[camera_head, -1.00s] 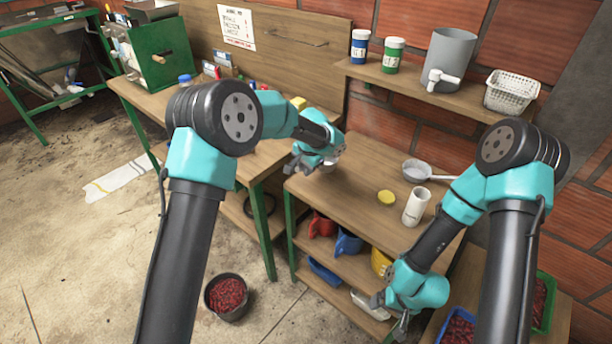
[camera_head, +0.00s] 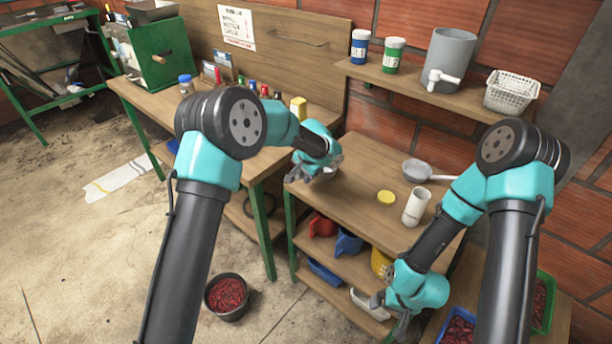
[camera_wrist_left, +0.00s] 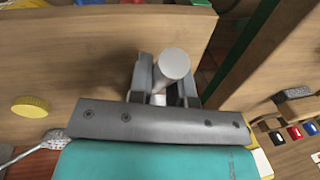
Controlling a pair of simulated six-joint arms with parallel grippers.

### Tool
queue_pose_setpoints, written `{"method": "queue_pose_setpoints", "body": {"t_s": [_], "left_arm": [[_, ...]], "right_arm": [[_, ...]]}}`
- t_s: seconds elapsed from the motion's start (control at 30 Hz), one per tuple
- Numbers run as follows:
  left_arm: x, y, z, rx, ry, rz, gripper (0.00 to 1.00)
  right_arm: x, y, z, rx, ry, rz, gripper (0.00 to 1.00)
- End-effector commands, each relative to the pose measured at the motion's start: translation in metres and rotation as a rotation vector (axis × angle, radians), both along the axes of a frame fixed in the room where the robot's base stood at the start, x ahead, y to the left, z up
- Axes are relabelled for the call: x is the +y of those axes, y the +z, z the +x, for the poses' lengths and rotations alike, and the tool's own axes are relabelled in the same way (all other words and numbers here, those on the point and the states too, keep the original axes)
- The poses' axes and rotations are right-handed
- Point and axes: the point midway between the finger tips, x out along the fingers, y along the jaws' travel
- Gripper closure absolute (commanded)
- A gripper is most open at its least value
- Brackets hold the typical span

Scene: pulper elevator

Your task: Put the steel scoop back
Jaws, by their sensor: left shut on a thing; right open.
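My left gripper (camera_head: 305,172) hangs over the left end of the wooden cart top (camera_head: 362,170). It is shut on a pale grey metal piece with a round end, which I take to be the steel scoop (camera_wrist_left: 173,65). In the left wrist view the gripper (camera_wrist_left: 163,90) has its fingers on both sides of it. The scoop's lower part is hidden, and I cannot tell whether it touches the cart. My right gripper (camera_head: 390,312) is open and empty, low in front of the cart's shelves.
A handled strainer (camera_head: 417,170), a yellow lid (camera_head: 386,197) and a white cylinder (camera_head: 416,207) stand on the cart's right side. Red and blue scoops (camera_head: 348,244) are on the shelf below. A bucket of red cherries (camera_head: 228,295) stands on the floor. The cart's middle is clear.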

Motion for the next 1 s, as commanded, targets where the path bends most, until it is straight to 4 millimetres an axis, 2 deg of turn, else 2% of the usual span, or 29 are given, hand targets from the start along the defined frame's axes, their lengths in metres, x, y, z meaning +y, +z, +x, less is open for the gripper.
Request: {"method": "queue_pose_setpoints", "body": {"t_s": [0.07, 0.1, 0.37, 0.73, 0.87, 1.0], "left_arm": [[0.000, -0.002, 0.000, 0.000, 0.000, 0.000, 1.00], [0.000, -0.003, 0.000, 0.000, 0.000, 0.000, 0.80], [0.000, -0.002, 0.000, 0.000, 0.000, 0.000, 0.56], [-0.001, 0.004, 0.000, -0.001, 0.000, -0.001, 0.56], [-0.003, 0.017, -0.002, -0.003, -0.001, -0.001, 0.56], [-0.005, 0.040, -0.004, -0.004, 0.000, -0.002, 0.56]], "right_arm": [[0.000, 0.000, 0.000, 0.000, 0.000, 0.000, 0.14], [0.000, 0.000, 0.000, 0.000, 0.000, 0.000, 0.14], [0.000, 0.000, 0.000, 0.000, 0.000, 0.000, 0.14], [0.000, 0.000, 0.000, 0.000, 0.000, 0.000, 0.14], [0.000, 0.000, 0.000, 0.000, 0.000, 0.000, 0.14], [0.000, 0.000, 0.000, 0.000, 0.000, 0.000, 0.14]]}}
